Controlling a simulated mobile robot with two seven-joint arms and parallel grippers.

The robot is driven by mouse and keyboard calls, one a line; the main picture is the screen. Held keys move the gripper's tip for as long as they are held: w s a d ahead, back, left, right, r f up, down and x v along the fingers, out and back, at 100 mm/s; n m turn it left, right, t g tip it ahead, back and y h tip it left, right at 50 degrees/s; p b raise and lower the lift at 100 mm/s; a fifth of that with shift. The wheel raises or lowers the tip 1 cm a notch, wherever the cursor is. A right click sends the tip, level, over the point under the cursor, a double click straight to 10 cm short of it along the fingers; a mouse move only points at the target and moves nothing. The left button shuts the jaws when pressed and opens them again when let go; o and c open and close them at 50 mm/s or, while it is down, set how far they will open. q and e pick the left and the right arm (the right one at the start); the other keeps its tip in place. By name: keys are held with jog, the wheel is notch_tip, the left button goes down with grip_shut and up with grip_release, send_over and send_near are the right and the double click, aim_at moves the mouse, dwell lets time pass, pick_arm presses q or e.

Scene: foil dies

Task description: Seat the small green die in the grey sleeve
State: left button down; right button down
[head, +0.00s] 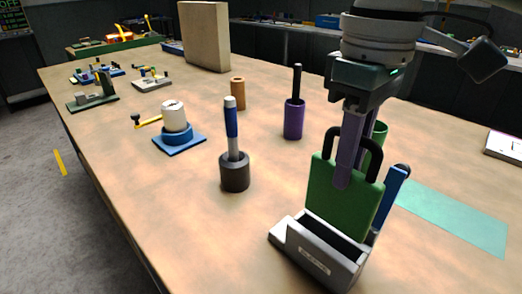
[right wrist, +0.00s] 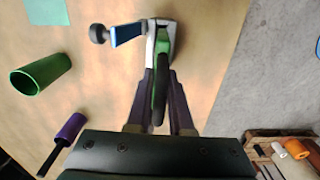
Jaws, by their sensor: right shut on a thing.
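The green die (head: 335,192) is a flat upright plate with a black arched handle. My right gripper (head: 347,178) points down and is shut on its handle; the handle (right wrist: 160,95) also shows between the fingers in the right wrist view. The grey sleeve (head: 310,262) is a low open-topped holder with a blue lever (head: 392,190) on its right. The die stands over the back of the sleeve's dark opening. I cannot tell whether its lower edge is inside or just above. In the right wrist view the sleeve (right wrist: 153,27) lies beyond the fingertips. My left gripper is not in view.
A green cup (right wrist: 42,75) and a purple cup (head: 294,120) with a black rod stand near. A dark holder (head: 234,175) with a blue-and-grey tool stands left of the sleeve. A teal mat (head: 455,218) lies at right.

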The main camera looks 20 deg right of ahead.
aim_at(333, 223)
notch_tip(333, 223, down, 10)
jog(key=shift+w+r+b, duration=0.1)
jog(key=shift+b, duration=0.5)
jog(key=c, duration=0.8)
grip_release()
